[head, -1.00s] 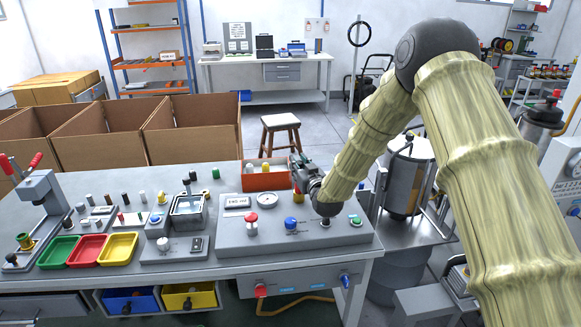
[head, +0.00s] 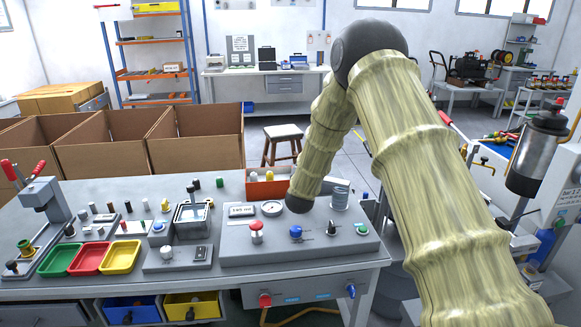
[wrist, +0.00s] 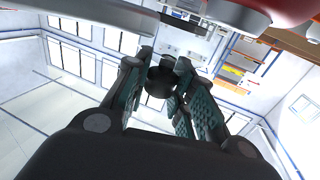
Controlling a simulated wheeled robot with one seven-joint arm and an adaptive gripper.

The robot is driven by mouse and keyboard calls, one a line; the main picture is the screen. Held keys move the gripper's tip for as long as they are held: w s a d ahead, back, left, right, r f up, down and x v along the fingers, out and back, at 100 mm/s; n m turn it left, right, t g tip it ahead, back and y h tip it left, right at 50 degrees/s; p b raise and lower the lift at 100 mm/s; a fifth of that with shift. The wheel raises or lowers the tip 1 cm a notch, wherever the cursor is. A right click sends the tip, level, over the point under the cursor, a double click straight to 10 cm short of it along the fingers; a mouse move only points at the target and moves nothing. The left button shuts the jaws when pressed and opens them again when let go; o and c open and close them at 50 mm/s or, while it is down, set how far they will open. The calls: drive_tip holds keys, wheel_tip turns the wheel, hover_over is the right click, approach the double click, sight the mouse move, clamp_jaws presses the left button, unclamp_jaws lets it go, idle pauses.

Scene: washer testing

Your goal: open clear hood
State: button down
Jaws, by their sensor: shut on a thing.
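The clear hood (head: 193,214) is a small see-through box with a grey frame on the grey test unit at the middle left of the bench. It looks closed down over the unit. A dark knob on a post (head: 191,190) stands at its back. My arm comes down to the right of the hood, over the button panel, and hides my gripper in the head view. In the wrist view my gripper (wrist: 161,88) has its teal-padded fingers on either side of a dark round knob-like thing (wrist: 160,77). I cannot tell which part this is.
A panel (head: 240,262) with a red button (head: 256,230), a blue button (head: 296,232) and a gauge (head: 272,208) is right of the hood. An orange bin (head: 262,190) stands behind it. Green, red and yellow trays (head: 121,257) lie left.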

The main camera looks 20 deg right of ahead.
drive_tip(key=shift+d, duration=0.1)
idle(0.3)
drive_tip(key=c, duration=1.2)
unclamp_jaws()
drive_tip(key=v, duration=1.2)
